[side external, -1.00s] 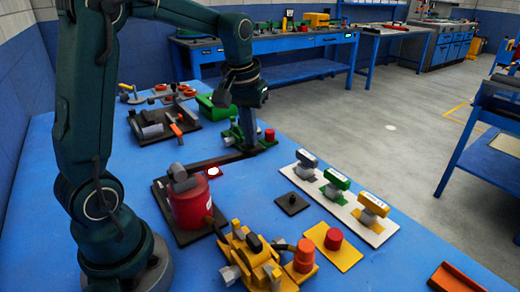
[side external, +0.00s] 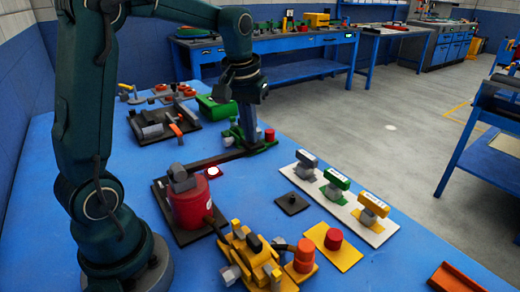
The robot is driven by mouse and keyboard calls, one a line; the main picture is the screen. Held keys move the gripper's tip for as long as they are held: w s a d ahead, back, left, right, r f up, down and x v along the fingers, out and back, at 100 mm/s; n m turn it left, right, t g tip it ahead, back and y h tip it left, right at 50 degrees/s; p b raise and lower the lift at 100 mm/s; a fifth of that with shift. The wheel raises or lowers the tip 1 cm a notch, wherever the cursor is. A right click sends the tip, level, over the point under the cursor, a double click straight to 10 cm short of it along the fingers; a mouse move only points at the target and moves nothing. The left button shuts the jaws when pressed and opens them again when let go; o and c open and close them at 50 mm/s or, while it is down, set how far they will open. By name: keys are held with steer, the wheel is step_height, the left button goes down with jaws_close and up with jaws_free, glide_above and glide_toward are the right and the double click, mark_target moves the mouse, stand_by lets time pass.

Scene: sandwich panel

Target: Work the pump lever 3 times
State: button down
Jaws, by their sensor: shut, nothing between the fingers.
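The pump is a red cylinder (side external: 190,208) with a grey head (side external: 181,178) on top, standing on a dark base plate. A long dark lever (side external: 216,159) runs from the head to the right and back. My gripper (side external: 247,144) points down at the far end of the lever, close to it. Its fingers are dark and shut, with nothing seen between them. I cannot tell whether the fingertips touch the lever. A green fixture behind partly blends with the fingers.
A white panel (side external: 316,187) with grey, green and yellow valve handles lies to the right. A yellow assembly (side external: 250,255) and a yellow plate with a red knob (side external: 333,238) are in front. A small dark plate (side external: 292,203) lies between.

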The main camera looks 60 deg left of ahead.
steer(key=shift+r, duration=2.65)
steer(key=shift+f, duration=0.1)
steer(key=shift+f, duration=3.45)
steer(key=shift+r, duration=3.55)
steer(key=shift+r, duration=0.1)
